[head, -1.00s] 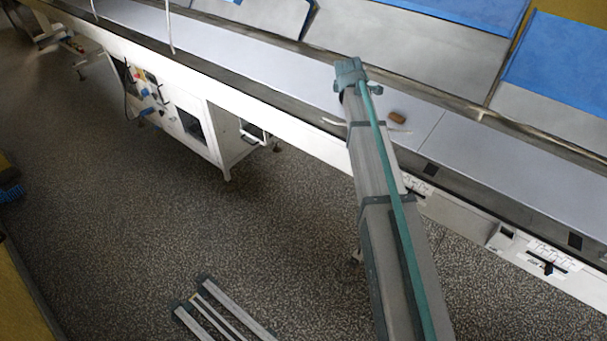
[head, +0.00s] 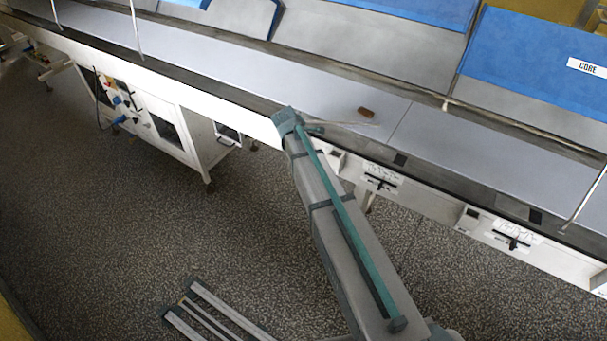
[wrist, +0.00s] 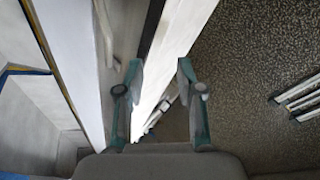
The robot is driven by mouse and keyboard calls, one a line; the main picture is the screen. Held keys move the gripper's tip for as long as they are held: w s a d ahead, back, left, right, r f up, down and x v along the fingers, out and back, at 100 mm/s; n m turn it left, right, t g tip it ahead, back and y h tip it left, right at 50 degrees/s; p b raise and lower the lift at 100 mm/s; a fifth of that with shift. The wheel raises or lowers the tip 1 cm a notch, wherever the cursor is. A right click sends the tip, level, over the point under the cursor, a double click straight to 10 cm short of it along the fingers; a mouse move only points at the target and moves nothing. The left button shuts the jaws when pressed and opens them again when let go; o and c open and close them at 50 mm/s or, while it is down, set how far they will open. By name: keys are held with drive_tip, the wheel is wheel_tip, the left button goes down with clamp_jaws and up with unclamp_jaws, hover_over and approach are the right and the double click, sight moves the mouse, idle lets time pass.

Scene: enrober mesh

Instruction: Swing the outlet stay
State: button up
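My gripper (head: 292,118) is at the near edge of the long machine's belt, at the far end of my arm. In the wrist view its two teal fingers (wrist: 160,70) are apart, with nothing held between them. The machine's white side panel shows beyond the gap. A thin pale rod (head: 352,123) lies low over the belt's near side, just right of my gripper. I cannot tell whether it is the outlet stay or whether it touches my gripper. Upright thin rods stand at the left (head: 136,22) and right (head: 588,200) of the machine.
A small brown piece (head: 365,112) lies on the grey belt (head: 440,140). Blue covers (head: 530,60) lie behind. Black switches (head: 514,242) are on the white front panel. A control cabinet (head: 160,120) stands below left. Grey bars (head: 215,315) lie above open speckled floor.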

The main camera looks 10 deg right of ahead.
drive_tip(key=s+f+m+g, duration=0.2)
drive_tip(key=s+f, duration=0.7)
drive_tip(key=f, duration=0.2)
drive_tip(key=shift+s+d+f, duration=0.15)
drive_tip(key=shift+s+f, duration=0.1)
drive_tip(key=shift+f, duration=0.05)
drive_tip(key=shift+m, duration=0.3)
